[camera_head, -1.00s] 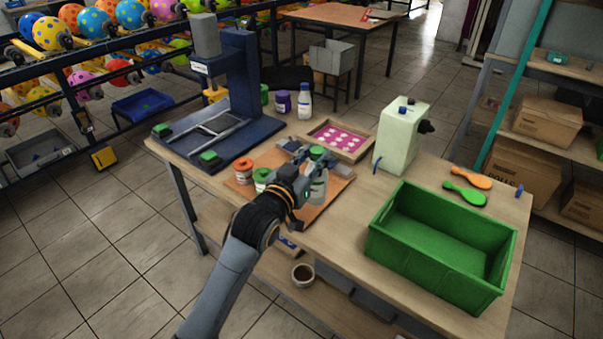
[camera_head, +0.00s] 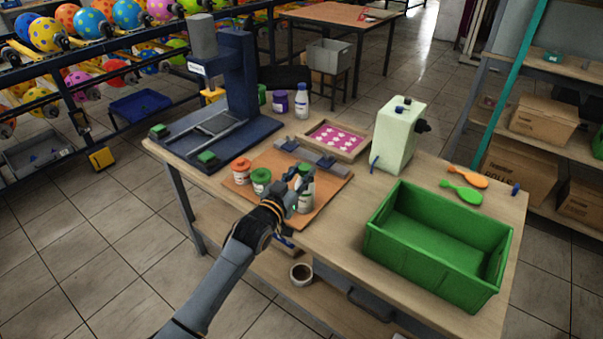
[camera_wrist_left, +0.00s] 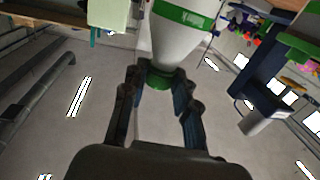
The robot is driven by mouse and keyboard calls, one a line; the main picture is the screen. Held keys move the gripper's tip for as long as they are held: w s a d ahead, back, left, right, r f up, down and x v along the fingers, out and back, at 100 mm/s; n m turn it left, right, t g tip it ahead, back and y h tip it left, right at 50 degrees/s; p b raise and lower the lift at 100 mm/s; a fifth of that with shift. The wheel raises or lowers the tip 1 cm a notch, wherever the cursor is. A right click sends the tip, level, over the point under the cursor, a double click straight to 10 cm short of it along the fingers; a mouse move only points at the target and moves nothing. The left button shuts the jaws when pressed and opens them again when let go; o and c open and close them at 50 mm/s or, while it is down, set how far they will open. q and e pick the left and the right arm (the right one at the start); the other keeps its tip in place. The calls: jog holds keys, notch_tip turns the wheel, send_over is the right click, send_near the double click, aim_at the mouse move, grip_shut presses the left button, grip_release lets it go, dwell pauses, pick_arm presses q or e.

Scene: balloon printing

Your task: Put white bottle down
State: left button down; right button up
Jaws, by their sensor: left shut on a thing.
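A white bottle with a green cap and a green label band (camera_head: 305,202) is upright at the front right of the orange-brown board (camera_head: 268,206). Its base is over or on the board; I cannot tell whether it touches. My left gripper (camera_head: 303,182) is shut around its cap. In the left wrist view the bottle (camera_wrist_left: 180,40) fills the top middle, and the gripper's fingers (camera_wrist_left: 157,88) lie on both sides of the green cap. The gripper partly hides the bottle in the head view. My right gripper is not in view.
A jar with a green lid (camera_head: 261,184) and one with an orange lid (camera_head: 241,172) stand left on the board. A grey bar (camera_head: 311,155) lies behind. A pink-patterned tray (camera_head: 336,140), a pale green machine (camera_head: 397,140) and a green crate (camera_head: 372,243) stand around it.

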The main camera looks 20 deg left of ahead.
pick_arm(q)
jog(key=c, duration=1)
grip_release()
jog(key=shift+f, duration=0.15)
jog(key=s, duration=0.4)
jog(key=s+a, duration=0.1)
jog(key=s, duration=0.3)
jog(key=s+a, duration=0.1)
jog(key=s, duration=0.2)
jog(key=shift+s+a+b, duration=0.15)
jog(key=shift+s+b, duration=0.25)
